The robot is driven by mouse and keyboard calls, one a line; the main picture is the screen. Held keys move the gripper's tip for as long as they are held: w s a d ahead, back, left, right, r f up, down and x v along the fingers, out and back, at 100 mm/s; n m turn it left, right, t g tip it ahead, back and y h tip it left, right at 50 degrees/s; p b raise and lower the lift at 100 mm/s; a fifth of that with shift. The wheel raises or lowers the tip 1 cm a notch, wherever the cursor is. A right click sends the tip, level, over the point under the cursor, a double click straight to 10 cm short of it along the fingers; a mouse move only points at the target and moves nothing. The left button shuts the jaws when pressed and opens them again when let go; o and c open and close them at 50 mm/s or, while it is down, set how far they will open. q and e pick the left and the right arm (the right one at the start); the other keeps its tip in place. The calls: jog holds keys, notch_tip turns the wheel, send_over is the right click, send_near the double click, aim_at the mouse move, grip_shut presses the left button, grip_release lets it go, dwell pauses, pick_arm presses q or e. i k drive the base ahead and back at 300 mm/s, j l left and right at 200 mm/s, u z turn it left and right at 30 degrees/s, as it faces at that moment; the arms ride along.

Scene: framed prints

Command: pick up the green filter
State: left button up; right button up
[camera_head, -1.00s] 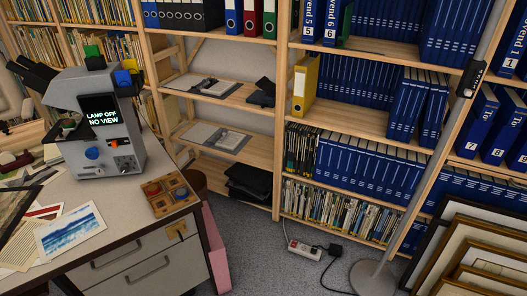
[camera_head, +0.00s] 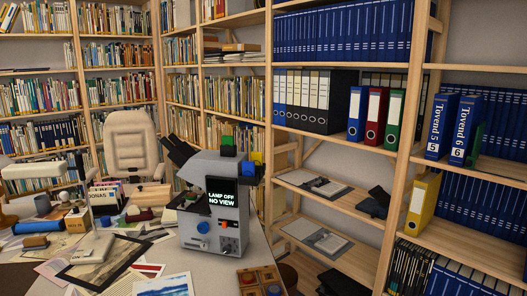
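A grey microscope (camera_head: 213,205) stands on the desk, with a dark screen reading "LAMP OFF NO VIEW". A green block (camera_head: 227,141) sits on its top, above a dark part. A yellow block (camera_head: 257,158) and a blue block (camera_head: 247,170) are beside it at the upper right. I cannot tell whether the green block is the green filter. A wooden tray (camera_head: 240,291) with compartments lies at the desk's front edge, cut off by the bottom of the view. Reddish and blue round pieces show in it; no green piece is visible there. Neither of my grippers is in view.
Papers, a dark frame (camera_head: 98,262) and small items crowd the desk's left side. A beige chair (camera_head: 131,145) stands behind it. Wooden shelves with books and binders line the walls. A yellow binder (camera_head: 422,204) stands on the right shelf.

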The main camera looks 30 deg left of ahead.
aim_at(226, 141)
jog(key=i+j+u, duration=0.15)
jog(key=i+j, duration=0.2)
jog(key=i+j+u, duration=0.1)
jog(key=i+j, duration=0.2)
jog(key=i, duration=0.25)
